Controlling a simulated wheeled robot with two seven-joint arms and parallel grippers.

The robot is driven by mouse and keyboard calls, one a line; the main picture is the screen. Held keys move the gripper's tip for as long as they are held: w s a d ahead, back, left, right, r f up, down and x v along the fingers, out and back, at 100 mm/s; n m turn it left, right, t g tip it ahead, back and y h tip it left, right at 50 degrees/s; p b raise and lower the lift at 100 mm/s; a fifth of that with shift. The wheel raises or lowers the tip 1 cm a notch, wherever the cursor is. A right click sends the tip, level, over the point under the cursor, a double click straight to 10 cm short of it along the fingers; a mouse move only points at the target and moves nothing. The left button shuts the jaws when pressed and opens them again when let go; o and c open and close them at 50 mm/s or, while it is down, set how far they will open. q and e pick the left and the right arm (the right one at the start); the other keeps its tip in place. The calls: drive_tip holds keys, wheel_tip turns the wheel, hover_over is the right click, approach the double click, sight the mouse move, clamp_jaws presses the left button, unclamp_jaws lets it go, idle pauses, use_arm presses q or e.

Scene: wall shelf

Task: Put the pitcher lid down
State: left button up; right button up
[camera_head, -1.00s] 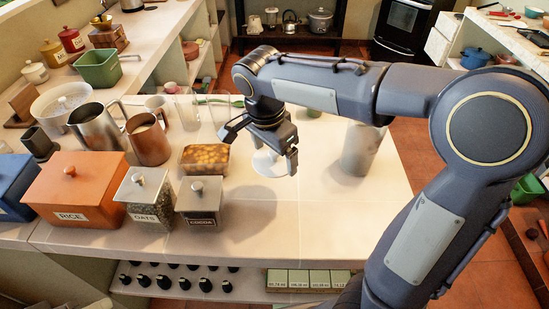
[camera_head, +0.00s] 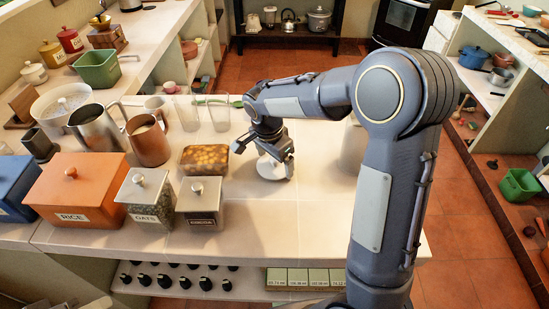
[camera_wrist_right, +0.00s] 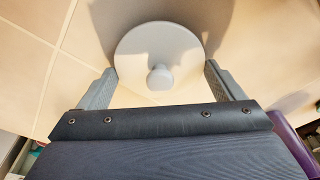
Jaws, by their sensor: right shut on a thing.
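The pitcher lid is a pale round disc with a small knob. In the head view the lid (camera_head: 268,170) is low over the bare counter, partly hidden by my right gripper (camera_head: 264,158). In the right wrist view the lid (camera_wrist_right: 143,48) lies between the two fingers of my right gripper (camera_wrist_right: 160,82), which is shut on it. I cannot tell whether the lid touches the counter. A pale grey cylinder, perhaps the pitcher (camera_head: 353,148), stands to the right, mostly behind my right arm. My left gripper is not in view.
The counter (camera_head: 320,215) is clear in front and to the right of the lid. A glass box of brown items (camera_head: 204,159), a cocoa canister (camera_head: 199,203) and an oats canister (camera_head: 147,200) stand close on the left. Clear glasses (camera_head: 187,112) stand behind.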

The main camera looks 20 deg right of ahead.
sight(270, 168)
drive_tip(key=shift+f, duration=0.15)
drive_tip(key=o, duration=0.7)
drive_tip(key=shift+o, duration=0.2)
wheel_tip(270, 168, up, 12)
drive_tip(key=a, duration=0.2)
drive_tip(key=s+f+n+t+y, duration=0.2)
drive_tip(key=s+n, duration=0.4)
drive_tip(key=s, duration=0.6)
drive_tip(key=s+f+n+t+y, duration=0.1)
drive_tip(key=s+n+t+y, duration=0.2)
drive_tip(key=s, duration=0.9)
drive_tip(key=shift+s+a+f+n, duration=0.15)
drive_tip(key=shift+a+f+n, duration=0.15)
drive_tip(key=shift+n, duration=1.5)
